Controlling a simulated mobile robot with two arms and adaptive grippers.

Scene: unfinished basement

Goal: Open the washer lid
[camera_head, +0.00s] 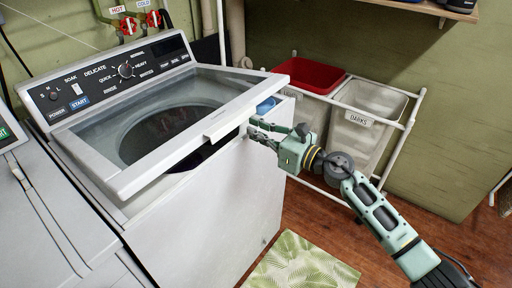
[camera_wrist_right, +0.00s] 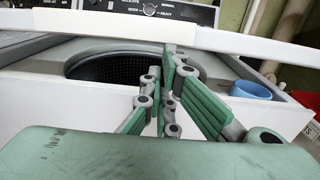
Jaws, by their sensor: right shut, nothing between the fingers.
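The white top-load washer (camera_head: 225,195) stands in the middle of the head view. Its lid (camera_head: 150,182), a white frame around a clear panel, is tilted up a little, with a gap under its front edge. A handle tab (camera_head: 228,124) sits on that edge. In the right wrist view the lid's edge (camera_wrist_right: 100,27) crosses the top, and the dark drum (camera_wrist_right: 115,65) shows below it. My right gripper (camera_head: 252,130) is shut and empty at the lid's front right. Its fingertips reach up to the lid's edge; I cannot tell whether they touch. My left gripper is not in view.
A blue bowl (camera_head: 265,106) sits at the washer's right edge, close to my right gripper. A hamper rack with a red bin (camera_head: 310,74) and a white darks bin (camera_head: 365,125) stands to the right. Another white appliance (camera_head: 35,225) is at left. A leaf-patterned mat (camera_head: 300,265) lies in front.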

